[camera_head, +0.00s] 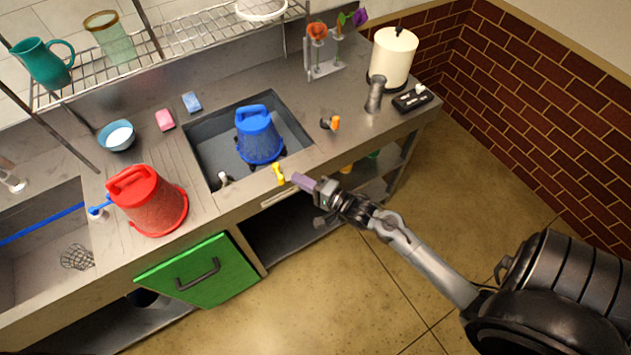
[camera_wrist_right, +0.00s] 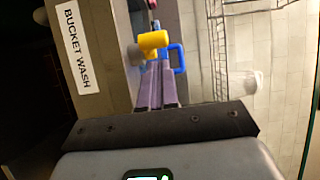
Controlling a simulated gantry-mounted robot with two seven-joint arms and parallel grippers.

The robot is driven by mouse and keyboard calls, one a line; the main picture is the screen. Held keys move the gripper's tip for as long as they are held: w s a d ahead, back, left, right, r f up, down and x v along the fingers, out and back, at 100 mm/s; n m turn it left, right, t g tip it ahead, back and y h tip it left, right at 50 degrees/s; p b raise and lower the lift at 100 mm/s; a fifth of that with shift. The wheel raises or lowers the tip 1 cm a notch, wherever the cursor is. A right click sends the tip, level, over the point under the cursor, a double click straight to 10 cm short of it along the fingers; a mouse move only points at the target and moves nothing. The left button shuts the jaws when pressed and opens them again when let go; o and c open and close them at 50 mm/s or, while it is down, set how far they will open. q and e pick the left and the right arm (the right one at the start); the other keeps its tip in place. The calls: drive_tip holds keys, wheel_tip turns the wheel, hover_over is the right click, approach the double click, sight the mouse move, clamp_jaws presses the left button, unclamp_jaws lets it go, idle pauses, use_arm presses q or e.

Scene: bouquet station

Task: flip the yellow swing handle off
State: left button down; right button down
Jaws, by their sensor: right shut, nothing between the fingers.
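The yellow swing handle (camera_head: 279,174) sits at the front edge of the counter, in front of the sunken basin (camera_head: 209,150). In the right wrist view the yellow handle (camera_wrist_right: 152,40) is just beyond my fingertips, beside a "BUCKET WASH" label (camera_wrist_right: 76,48). My right gripper (camera_head: 300,181) is shut and empty, its purple fingers pointing at the handle from the right. In the wrist view the gripper (camera_wrist_right: 155,68) nearly meets the handle; I cannot tell whether they touch. My left gripper is not in view.
A blue bucket (camera_head: 258,138) stands upside down in the basin. A red bucket (camera_head: 156,203) is on the counter to the left. An orange-and-black fitting (camera_head: 333,123) is right of the basin. A green cabinet door (camera_head: 208,272) is below. The floor in front is clear.

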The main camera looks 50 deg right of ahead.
drive_tip(key=shift+w+a, duration=0.45)
drive_tip(key=shift+a, duration=0.2)
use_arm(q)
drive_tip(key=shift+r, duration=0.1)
